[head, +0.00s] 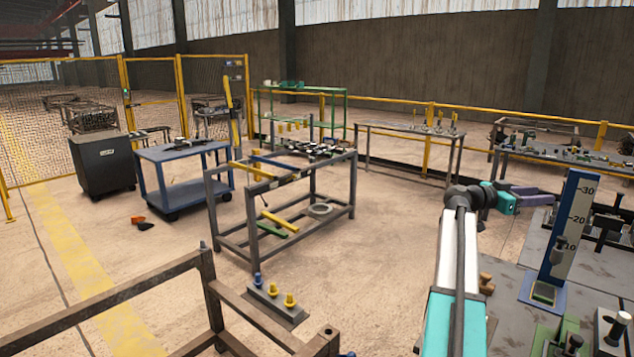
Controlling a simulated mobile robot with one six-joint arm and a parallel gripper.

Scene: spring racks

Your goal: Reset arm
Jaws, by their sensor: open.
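My arm rises from the bottom of the head view, to the right of centre, and bends right at its dark elbow. My gripper (548,196) is at the far end, past the teal and purple parts, small in the picture. It is open, and I see nothing held in it. It appears in front of the dark bench area on the right, just left of a blue upright scale (570,228) marked 10, 20 and 30. I cannot tell how far apart the two are in depth.
A grey metal frame table (283,187) with parts stands in the middle. A blue cart (185,160) and a black cabinet (105,165) are at left. A rusty rack (130,290) is in the front left. Yellow fencing (430,140) runs behind. Open floor lies left of my arm.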

